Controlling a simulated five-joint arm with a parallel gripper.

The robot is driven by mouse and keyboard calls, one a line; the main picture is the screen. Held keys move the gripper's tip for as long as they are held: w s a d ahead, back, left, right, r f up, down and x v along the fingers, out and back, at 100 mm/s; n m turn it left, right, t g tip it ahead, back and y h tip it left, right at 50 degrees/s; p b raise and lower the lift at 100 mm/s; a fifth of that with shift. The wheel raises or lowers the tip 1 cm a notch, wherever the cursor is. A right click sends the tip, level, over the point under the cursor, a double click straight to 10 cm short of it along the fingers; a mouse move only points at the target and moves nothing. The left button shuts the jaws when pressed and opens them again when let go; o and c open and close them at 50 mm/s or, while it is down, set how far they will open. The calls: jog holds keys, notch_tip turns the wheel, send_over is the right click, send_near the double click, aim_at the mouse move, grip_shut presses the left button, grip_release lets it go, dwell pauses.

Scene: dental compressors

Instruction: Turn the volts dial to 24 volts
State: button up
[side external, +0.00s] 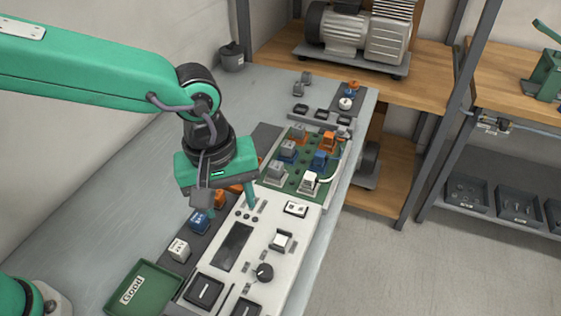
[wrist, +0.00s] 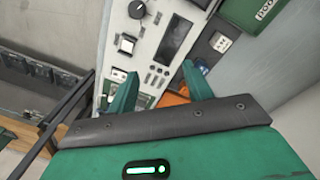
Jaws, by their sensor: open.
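A black round dial (side external: 264,272) sits on the light panel (side external: 262,228), near the panel's right edge in the side view. It also shows at the top of the wrist view (wrist: 137,9). Its markings are too small to read, so I cannot tell its setting. My gripper (side external: 229,207) is open and empty, its fingers pointing down over the panel's far part, beyond the dark display (side external: 232,246). In the wrist view the fingers (wrist: 159,75) are spread apart and well away from the dial.
A square switch (side external: 281,241) and a rocker (side external: 295,209) lie along the panel beyond the dial. A green board (side external: 271,182) with raised blocks is farther back. A green tray (side external: 143,290) and a white cube (side external: 179,249) are at left. The space above the dial is clear.

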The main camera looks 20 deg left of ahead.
jog(key=n, duration=0.2)
send_over(265, 270)
jog(key=shift+g+y, duration=0.3)
jog(key=shift+g, duration=0.1)
notch_tip(265, 270, down, 5)
jog(key=shift+r, duration=0.15)
jog(key=shift+f, duration=3.9)
jog(key=c, duration=1)
